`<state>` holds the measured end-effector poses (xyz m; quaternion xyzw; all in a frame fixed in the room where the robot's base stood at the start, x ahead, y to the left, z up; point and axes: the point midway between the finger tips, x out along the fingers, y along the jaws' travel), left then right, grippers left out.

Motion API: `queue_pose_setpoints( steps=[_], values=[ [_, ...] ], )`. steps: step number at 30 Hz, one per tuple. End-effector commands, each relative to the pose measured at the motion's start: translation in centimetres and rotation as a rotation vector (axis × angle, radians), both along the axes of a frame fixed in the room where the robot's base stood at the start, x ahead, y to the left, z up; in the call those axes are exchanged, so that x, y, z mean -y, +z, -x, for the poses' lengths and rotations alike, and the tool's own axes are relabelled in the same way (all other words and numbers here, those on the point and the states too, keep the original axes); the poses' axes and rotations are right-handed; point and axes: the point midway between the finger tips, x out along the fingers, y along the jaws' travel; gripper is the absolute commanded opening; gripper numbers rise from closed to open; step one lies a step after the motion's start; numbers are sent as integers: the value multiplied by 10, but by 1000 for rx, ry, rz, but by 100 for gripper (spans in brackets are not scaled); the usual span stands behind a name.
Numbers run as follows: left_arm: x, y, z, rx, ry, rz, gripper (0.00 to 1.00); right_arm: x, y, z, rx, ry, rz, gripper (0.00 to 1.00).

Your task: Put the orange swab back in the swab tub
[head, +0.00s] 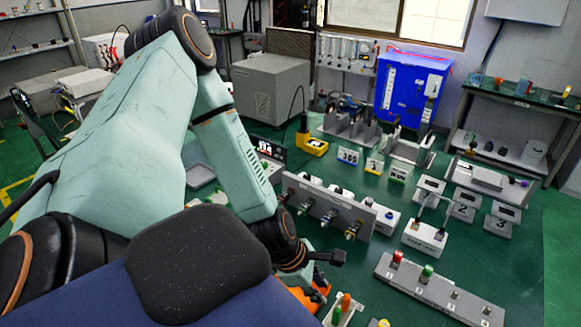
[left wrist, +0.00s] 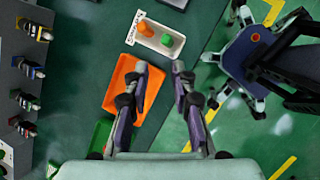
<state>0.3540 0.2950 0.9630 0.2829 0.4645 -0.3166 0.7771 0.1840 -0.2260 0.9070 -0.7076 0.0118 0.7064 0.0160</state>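An orange, round-topped piece that looks like the orange swab (left wrist: 146,28) stands in a small white tub (left wrist: 135,32) beside a green one (left wrist: 167,41). In the head view, the orange piece (head: 345,301) shows at the bottom edge next to the green piece (head: 336,316). I cannot tell whether this white tub is the swab tub. My left gripper (left wrist: 160,68) is open, with nothing between its fingers, and appears below the white tub in the left wrist view. In the head view, the left gripper (head: 328,277) is partly hidden by its arm. My right gripper is not in view.
An orange tray (left wrist: 122,88) and a green tray (left wrist: 98,136) lie on the bench beside and below the left fingers. A grey panel with valves (head: 328,207) stands behind the gripper. A grey strip with coloured knobs (head: 437,290) lies to the right.

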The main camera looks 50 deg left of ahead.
Motion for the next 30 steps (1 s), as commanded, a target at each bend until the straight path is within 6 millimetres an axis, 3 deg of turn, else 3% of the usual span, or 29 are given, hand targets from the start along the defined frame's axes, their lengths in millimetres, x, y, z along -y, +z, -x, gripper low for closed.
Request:
queue_pose_setpoints(
  steps=[9,18,23,30],
  values=[
    [35,-37,78,-22,-1017,-400,25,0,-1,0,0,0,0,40],
    [61,-55,151,23,-1909,-537,25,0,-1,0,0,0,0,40],
    [66,-58,169,53,-2126,-544,25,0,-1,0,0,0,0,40],
    [67,-58,171,60,-2162,-547,25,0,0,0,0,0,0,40]
  ],
)
